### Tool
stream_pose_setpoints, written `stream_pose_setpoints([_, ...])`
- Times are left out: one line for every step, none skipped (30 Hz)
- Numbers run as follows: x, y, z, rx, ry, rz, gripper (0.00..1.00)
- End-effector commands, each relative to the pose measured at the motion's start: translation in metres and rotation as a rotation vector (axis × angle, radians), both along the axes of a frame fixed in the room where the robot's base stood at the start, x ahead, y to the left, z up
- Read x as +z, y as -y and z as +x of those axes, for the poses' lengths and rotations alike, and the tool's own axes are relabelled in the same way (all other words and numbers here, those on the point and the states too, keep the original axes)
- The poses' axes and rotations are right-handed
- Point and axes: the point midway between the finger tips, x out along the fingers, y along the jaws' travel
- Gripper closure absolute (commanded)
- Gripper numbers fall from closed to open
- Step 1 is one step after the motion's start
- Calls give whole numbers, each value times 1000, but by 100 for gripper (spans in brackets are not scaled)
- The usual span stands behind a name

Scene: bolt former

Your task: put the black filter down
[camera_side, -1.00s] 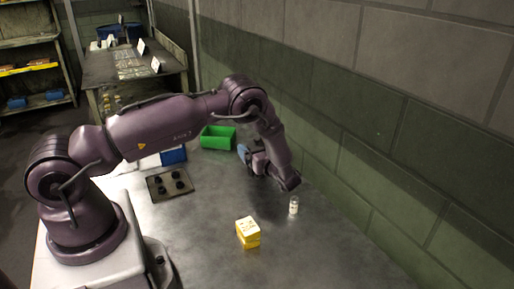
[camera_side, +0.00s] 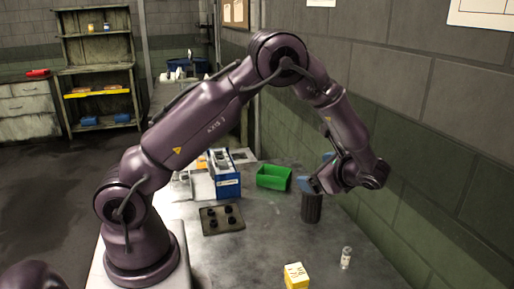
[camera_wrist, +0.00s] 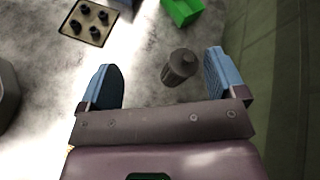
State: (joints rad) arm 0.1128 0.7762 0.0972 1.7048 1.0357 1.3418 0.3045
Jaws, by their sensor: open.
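The black filter (camera_side: 311,208) is a dark ribbed cylinder standing upright on the grey table, below my gripper. In the wrist view the filter (camera_wrist: 180,67) shows between and beyond the two blue fingertips, with clear gaps on both sides. My gripper (camera_side: 317,172) is open, with its blue fingers near the top of the filter. In the side view I cannot tell how far the fingers are from the filter's top.
A green bin (camera_side: 273,178) and a blue-and-white box (camera_side: 225,178) stand behind. A dark tray (camera_side: 222,220) with several black knobs lies to the left. A yellow box (camera_side: 295,276) and a small white vial (camera_side: 346,257) are in front. A block wall borders the right.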

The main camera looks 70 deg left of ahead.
Motion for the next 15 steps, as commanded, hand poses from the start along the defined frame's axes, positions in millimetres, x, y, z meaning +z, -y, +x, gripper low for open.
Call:
stream_pose_setpoints([22, 4, -11, 46, 80, -64, 11])
stream_pose_setpoints([31, 8, -17, 72, 125, -104, 11])
stream_pose_setpoints([43, 12, -27, 108, 183, -156, 11])
stream_pose_setpoints([52, 16, -34, 134, 227, -195, 11])
stream_pose_setpoints([61, 20, -41, 160, 272, -235, 11])
stream_pose_setpoints([71, 26, -52, 194, 331, -287, 11])
stream_pose_setpoints([79, 31, -59, 219, 376, -326, 11])
stream_pose_setpoints([86, 35, -67, 243, 420, -365, 11])
stream_pose_setpoints([95, 42, -78, 274, 479, -418, 11])
stream_pose_setpoints([101, 47, -86, 299, 524, -458, 11])
stream_pose_setpoints([107, 52, -93, 322, 569, -497, 11])
stream_pose_setpoints([115, 59, -104, 352, 627, -550, 11])
stream_pose_setpoints([120, 64, -112, 376, 671, -588, 11])
stream_pose_setpoints([125, 70, -120, 397, 714, -628, 11])
stream_pose_setpoints([131, 77, -131, 426, 772, -681, 11])
